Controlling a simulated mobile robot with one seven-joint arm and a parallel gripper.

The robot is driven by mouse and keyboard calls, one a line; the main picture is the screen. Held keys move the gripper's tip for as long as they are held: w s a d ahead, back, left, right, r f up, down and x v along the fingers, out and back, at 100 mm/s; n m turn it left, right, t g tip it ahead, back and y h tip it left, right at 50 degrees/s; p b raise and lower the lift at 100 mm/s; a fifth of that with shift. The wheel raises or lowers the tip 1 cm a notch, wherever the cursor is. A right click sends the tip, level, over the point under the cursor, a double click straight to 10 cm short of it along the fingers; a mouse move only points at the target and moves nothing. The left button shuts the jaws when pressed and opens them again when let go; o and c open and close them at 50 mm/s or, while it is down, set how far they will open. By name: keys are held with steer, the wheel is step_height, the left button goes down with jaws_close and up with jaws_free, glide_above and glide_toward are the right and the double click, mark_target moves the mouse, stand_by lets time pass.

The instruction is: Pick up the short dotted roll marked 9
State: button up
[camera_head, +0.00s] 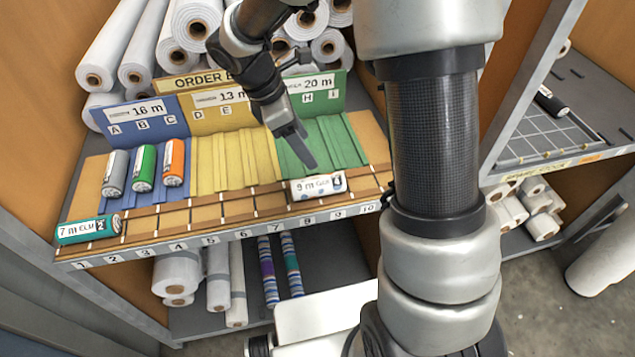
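A short white roll (319,186) with a label reading "9 m" and dark and coloured marks at its right end lies across the front rail, behind the numbers 8 and 9. My gripper (308,161) points down just above and behind this roll, in front of the green section. Its fingers show nearly edge-on as one dark strip, so I cannot tell the gap between them. No roll shows in the fingers, and the gripper looks apart from the white roll.
A teal roll (88,229) marked "7 m" lies at the rail's left end. Grey (115,173), green (144,168) and orange (173,162) rolls lie in the blue section. The yellow section (238,165) is empty. Large white rolls (105,55) are stacked behind.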

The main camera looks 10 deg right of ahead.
glide_toward(325, 178)
steer(key=x, duration=0.5)
steer(key=shift+w+d, duration=0.1)
steer(key=shift+d, duration=0.15)
steer(key=shift+x, duration=2.75)
steer(key=shift+a+f, duration=0.2)
